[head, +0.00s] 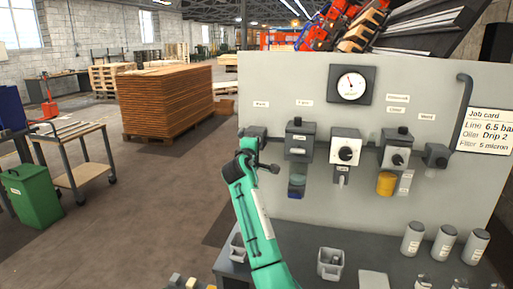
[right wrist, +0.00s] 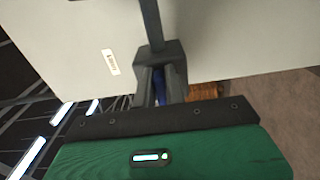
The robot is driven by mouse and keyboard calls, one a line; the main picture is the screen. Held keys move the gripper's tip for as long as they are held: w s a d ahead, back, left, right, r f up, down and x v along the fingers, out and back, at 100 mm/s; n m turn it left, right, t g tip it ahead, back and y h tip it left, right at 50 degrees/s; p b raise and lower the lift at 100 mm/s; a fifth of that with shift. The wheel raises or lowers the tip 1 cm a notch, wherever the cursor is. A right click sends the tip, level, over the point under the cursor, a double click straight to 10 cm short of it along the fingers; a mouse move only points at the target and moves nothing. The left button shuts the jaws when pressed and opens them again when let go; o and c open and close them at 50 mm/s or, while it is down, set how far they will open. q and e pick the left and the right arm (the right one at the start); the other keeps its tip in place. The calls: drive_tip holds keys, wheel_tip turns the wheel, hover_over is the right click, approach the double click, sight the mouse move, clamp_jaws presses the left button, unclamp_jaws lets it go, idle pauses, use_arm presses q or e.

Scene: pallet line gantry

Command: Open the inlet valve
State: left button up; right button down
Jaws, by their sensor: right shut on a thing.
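The inlet valve (head: 256,131) is a dark grey fitting at the left end of the panel's row of devices. My right gripper (head: 249,146), on the green arm, is at this valve and hides much of it. In the right wrist view, my dark fingers (right wrist: 160,92) are closed around a narrow blue piece, the valve handle (right wrist: 160,80), in front of the light panel. The handle's exact angle is hard to tell. My left gripper is not in view.
The grey panel (head: 270,77) carries a gauge (head: 351,85), a regulator (head: 346,147) and a hanging yellow cup (head: 386,184). A job card (head: 488,130) is at the right. Grey cylinders (head: 445,243) and a small bin (head: 331,263) stand on the bench below.

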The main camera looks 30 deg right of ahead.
drive_tip(key=shift+f, duration=0.15)
drive_tip(key=c, duration=1.5)
unclamp_jaws()
drive_tip(key=shift+o, duration=0.2)
drive_tip(key=shift+s, duration=0.1)
